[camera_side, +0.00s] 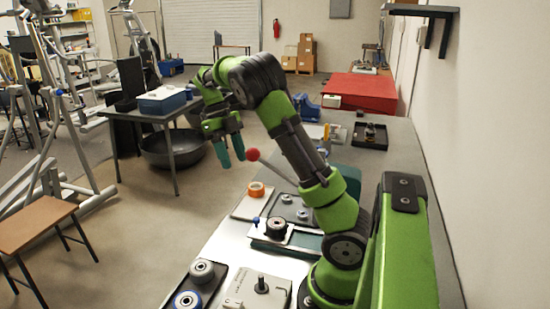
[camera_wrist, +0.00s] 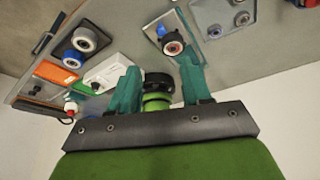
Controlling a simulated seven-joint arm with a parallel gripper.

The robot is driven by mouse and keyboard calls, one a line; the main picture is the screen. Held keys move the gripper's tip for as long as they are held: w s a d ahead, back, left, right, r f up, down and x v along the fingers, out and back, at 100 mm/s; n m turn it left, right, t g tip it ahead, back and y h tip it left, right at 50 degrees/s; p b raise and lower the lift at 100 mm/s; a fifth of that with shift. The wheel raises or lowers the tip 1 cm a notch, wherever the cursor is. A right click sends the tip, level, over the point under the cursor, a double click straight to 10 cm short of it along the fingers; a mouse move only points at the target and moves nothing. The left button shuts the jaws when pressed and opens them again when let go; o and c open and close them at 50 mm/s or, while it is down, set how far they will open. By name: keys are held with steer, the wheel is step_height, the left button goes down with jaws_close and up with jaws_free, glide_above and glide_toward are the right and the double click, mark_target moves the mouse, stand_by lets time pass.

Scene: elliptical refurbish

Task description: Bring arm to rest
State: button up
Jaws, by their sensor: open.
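My gripper (camera_side: 230,152) hangs in the air above the left edge of the workbench (camera_side: 221,240) in the side view, with its two teal fingers pointing down and apart. In the wrist view my gripper (camera_wrist: 158,78) shows both fingers spread, and I see no part held in it. A dark ring and a green cylinder appear between the fingers there, and I cannot tell whether they are my own arm. My arm is bent, with its forearm reaching up and back from the base.
A red ball knob (camera_side: 253,154) on a rod stands close right of the fingers. An orange ring (camera_side: 256,189), a black-ringed part (camera_side: 276,226) and grey rollers (camera_side: 202,271) lie on the bench. A red box (camera_side: 362,91) is farther back.

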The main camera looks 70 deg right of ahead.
steer(key=s+a+r+m+t, duration=0.1)
steer(key=s+a+m+t, duration=0.1)
steer(key=a+m, duration=0.6)
steer(key=s+a+r+m+t, duration=0.1)
steer(key=s+a+m+t, duration=0.2)
steer(key=m, duration=1.2)
steer(key=s+a+r+m+t, duration=0.2)
steer(key=a+m+t, duration=0.4)
steer(key=a+m, duration=0.6)
steer(key=shift+s+a+m, duration=0.3)
steer(key=shift+s+a, duration=0.25)
steer(key=shift+s, duration=0.2)
steer(key=shift+r, duration=0.15)
